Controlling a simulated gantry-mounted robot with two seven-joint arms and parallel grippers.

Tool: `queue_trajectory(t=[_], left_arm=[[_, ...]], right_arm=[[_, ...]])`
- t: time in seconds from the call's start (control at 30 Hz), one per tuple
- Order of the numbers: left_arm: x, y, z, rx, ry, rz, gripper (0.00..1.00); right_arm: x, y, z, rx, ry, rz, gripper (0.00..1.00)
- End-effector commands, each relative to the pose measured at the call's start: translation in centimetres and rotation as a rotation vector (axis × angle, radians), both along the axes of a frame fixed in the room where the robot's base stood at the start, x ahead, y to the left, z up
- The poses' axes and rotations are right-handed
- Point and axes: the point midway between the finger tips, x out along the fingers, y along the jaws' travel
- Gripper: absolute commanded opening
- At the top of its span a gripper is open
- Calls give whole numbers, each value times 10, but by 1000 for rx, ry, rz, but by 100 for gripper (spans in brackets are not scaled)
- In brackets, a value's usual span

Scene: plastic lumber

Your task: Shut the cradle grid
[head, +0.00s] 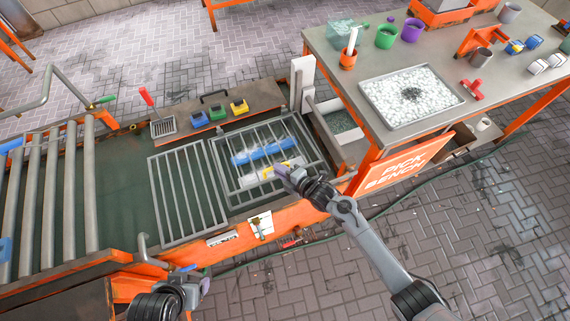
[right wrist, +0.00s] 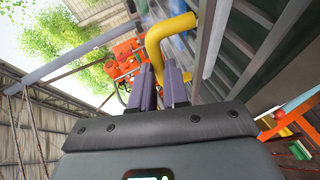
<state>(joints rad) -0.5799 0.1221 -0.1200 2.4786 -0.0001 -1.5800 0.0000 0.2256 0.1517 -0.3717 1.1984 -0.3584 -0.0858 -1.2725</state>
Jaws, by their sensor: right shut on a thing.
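The cradle grid (head: 219,168) is a grey barred metal frame over the right part of the green-floored bed. It looks tilted, but I cannot tell how far it stands open. Blue (head: 262,152) and yellow-white items show under its bars. My right gripper (head: 281,170) is at the grid's front right side. In the right wrist view its purple fingers (right wrist: 162,88) are shut on a bent yellow handle (right wrist: 168,32) beside grey bars (right wrist: 213,35). My left gripper (head: 202,284) is low at the front, away from the grid; its fingertips are unclear.
A second barred grid (head: 186,192) lies to the left. Grey rollers (head: 48,195) fill the far left. A shelf behind holds blue, green and yellow blocks (head: 239,107) and a red-handled tool (head: 147,97). The orange pick bench (head: 345,45) stands close on the right.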

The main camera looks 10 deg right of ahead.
Motion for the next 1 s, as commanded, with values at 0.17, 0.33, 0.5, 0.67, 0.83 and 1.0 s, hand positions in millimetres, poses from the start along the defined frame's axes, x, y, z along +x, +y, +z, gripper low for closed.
queue_trajectory(t=[0.17, 0.33, 0.5, 0.67, 0.83, 1.0], left_arm=[[0, 1, -8, 5, -1, -4, 72], [0, 1, -9, 4, -2, -4, 72], [0, 1, -9, 3, -1, -2, 72], [0, -1, -8, -3, -2, 2, 72], [0, -2, -8, -9, -2, 6, 72], [0, -2, -8, -9, -2, 5, 72]], right_arm=[[-2, -2, -13, -3, -2, -2, 0], [-3, -1, -15, -3, -2, -1, 0], [-3, -1, -15, -3, -1, -2, 0], [-2, -2, -15, -3, -1, -2, 16], [-3, -1, -15, -2, -2, -1, 40], [-3, 0, -15, -1, -2, 0, 40]])
